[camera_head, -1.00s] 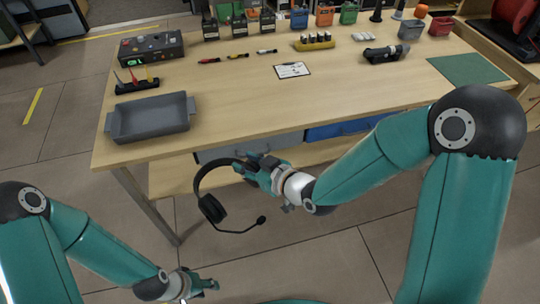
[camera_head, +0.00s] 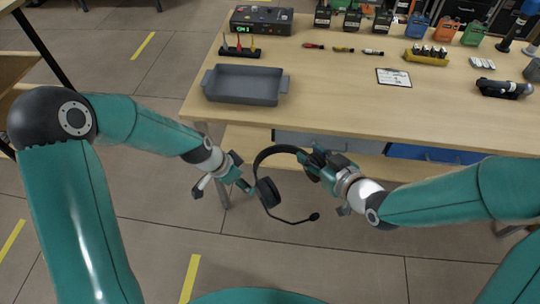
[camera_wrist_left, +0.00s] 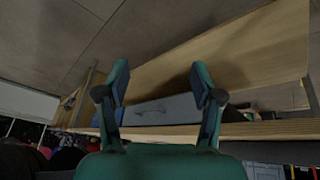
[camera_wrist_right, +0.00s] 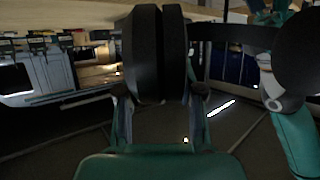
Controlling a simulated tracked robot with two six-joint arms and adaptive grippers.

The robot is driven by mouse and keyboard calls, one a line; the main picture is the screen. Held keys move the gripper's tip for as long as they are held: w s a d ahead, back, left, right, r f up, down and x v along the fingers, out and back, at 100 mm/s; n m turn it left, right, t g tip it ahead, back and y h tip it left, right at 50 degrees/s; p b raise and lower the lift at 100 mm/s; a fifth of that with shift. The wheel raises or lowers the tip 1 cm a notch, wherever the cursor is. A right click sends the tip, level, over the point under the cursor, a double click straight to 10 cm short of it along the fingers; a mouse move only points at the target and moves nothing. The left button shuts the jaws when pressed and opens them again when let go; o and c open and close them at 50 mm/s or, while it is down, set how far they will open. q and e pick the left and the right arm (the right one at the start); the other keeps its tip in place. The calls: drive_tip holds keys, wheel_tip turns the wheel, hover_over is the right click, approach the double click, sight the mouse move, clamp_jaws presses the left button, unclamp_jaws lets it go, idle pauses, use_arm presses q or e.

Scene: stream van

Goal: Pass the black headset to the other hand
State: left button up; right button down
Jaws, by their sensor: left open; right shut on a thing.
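The black headset (camera_head: 267,190) hangs in front of the table edge in the head view, with its band arched at the top and its microphone boom pointing right. My right gripper (camera_head: 312,163) is shut on one ear cup of the headset. That cup (camera_wrist_right: 155,55) fills the top middle of the right wrist view, between the fingers. My left gripper (camera_head: 244,172) is open and empty, just left of the headset's free ear cup, apparently close to it. The left wrist view shows its spread fingers (camera_wrist_left: 160,92) with no headset between them.
The wooden table (camera_head: 340,110) stands just behind both grippers. The floor in front is clear.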

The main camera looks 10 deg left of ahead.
use_arm(q)
drive_tip(key=w+r+m+t+h, duration=0.1)
drive_tip(key=w+r+m, duration=0.45)
drive_tip(key=r, duration=0.75)
drive_tip(key=m+g+y, duration=0.4)
drive_tip(key=m, duration=0.9)
approach(269, 188)
drive_tip(key=w+f, duration=0.2)
drive_tip(key=f, duration=0.1)
drive_tip(key=shift+w+d, duration=0.3)
drive_tip(key=shift+w, duration=0.1)
drive_tip(key=shift+s+r+m+y, duration=0.25)
drive_tip(key=shift+s+m+y, duration=0.15)
drive_tip(key=shift+m, duration=0.15)
wheel_tip(269, 188, down, 12)
drive_tip(key=shift+r, duration=0.15)
